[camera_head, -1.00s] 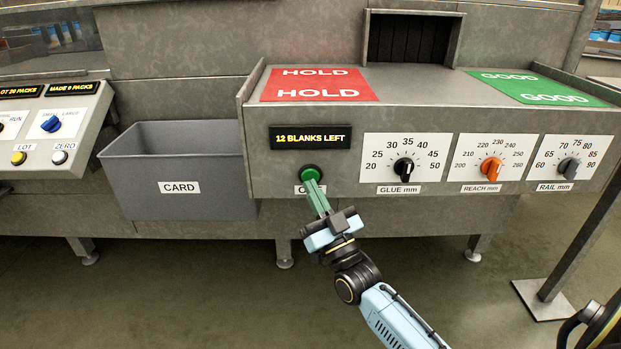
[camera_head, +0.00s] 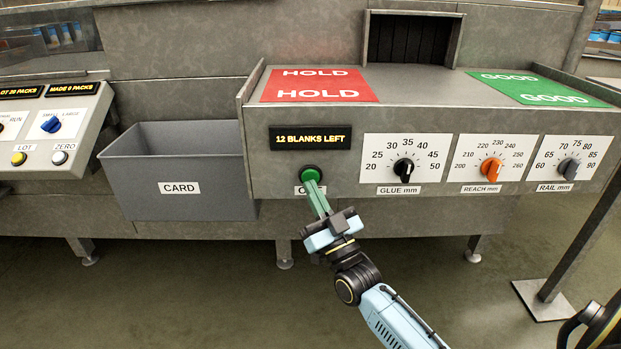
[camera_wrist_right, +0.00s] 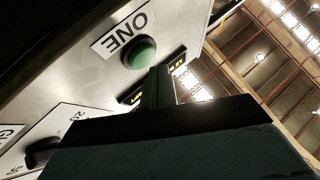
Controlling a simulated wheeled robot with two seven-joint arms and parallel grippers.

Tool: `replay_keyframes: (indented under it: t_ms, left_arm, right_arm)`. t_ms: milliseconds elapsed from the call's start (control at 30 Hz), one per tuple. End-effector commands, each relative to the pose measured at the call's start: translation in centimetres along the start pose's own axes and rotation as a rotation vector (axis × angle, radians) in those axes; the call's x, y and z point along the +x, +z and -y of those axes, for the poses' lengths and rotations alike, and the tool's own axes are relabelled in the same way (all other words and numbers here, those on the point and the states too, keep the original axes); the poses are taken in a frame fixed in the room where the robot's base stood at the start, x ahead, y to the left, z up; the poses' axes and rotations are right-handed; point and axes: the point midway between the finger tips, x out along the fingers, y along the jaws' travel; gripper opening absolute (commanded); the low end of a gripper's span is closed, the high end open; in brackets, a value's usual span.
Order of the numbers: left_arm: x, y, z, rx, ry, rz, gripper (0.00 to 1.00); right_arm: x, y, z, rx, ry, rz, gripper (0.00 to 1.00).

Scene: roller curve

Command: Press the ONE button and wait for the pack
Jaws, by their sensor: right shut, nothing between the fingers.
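The green ONE button (camera_head: 311,173) is on the front panel below the display that reads "12 BLANKS LEFT" (camera_head: 310,138). My right gripper (camera_head: 317,190) is shut and empty, its fingertips at the button's lower edge in the head view. In the right wrist view the button (camera_wrist_right: 138,54) shows beside its ONE label (camera_wrist_right: 119,35), with the shut fingers (camera_wrist_right: 157,88) close to it. Whether they touch it I cannot tell. No pack shows on the red HOLD area (camera_head: 318,86) or the green GOOD area (camera_head: 545,88). My left gripper is not in view.
Glue (camera_head: 403,168), reach (camera_head: 491,168) and rail (camera_head: 569,167) dials sit right of the button. A grey CARD bin (camera_head: 180,205) stands to the left. A sloped panel (camera_head: 75,120) with a "MADE 0 PACKS" display is at far left. A dark opening (camera_head: 412,40) is above the shelf.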

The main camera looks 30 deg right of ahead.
Motion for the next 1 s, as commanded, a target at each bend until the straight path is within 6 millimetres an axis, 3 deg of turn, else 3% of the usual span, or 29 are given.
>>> replay_keyframes:
  t_ms: [1000]
  left_arm:
    - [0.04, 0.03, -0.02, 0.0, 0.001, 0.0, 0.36]
  right_arm:
    - [0.61, 0.38, -0.42, -0.002, 0.0, -0.001, 0.0]
